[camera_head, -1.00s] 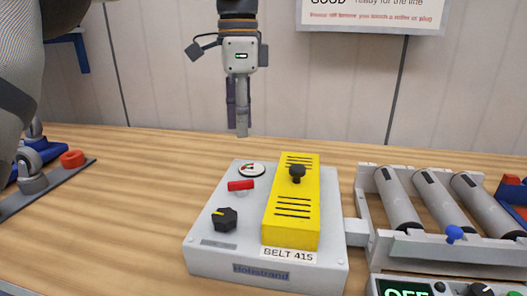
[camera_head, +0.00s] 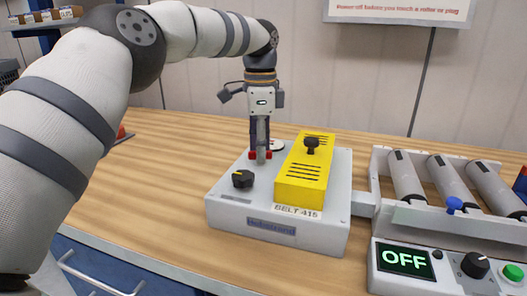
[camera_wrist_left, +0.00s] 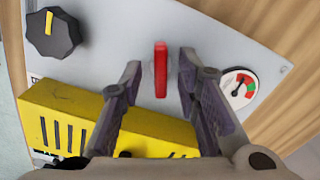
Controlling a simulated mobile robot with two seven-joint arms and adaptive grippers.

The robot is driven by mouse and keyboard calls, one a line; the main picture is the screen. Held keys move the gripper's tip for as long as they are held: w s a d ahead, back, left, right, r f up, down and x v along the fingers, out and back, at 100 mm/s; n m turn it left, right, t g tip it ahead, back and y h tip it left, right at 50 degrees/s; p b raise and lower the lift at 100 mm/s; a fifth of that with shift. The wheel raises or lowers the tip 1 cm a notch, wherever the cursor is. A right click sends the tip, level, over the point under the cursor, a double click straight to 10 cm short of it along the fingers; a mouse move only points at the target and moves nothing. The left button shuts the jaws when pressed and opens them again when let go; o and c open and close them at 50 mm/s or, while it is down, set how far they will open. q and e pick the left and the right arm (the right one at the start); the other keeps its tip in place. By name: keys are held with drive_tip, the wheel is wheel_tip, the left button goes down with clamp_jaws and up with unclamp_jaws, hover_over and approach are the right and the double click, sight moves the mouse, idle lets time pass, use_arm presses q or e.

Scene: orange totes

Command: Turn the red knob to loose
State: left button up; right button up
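The red knob (camera_wrist_left: 160,70) is a narrow bar on the grey top of the BELT 415 box (camera_head: 235,211). In the head view my left gripper (camera_head: 260,157) points straight down over it, and the red knob (camera_head: 268,154) shows only as red ends on both sides of the fingers. In the wrist view my left gripper (camera_wrist_left: 160,75) is open, one finger on each side of the knob, with a gap on both sides. Knob markings cannot be read. My right gripper is not in view.
On the box are a yellow slotted cover (camera_head: 304,178) with a black knob, a black dial (camera_head: 243,179) and a round gauge (camera_wrist_left: 239,86). To the right stand a roller conveyor (camera_head: 445,180) and a panel reading OFF (camera_head: 405,260). The table (camera_head: 165,195) left of the box is clear.

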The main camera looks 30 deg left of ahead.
use_arm(q)
drive_tip(key=shift+r, duration=0.2)
drive_tip(key=shift+a, duration=0.1)
clamp_jaws()
drive_tip(key=n, duration=0.3)
drive_tip(key=shift+p, duration=0.3)
drive_tip(key=n, duration=0.3)
drive_tip(key=shift+n, duration=0.4)
drive_tip(key=n, duration=0.6)
drive_tip(key=shift+f, duration=0.1)
drive_tip(key=shift+n, duration=0.5)
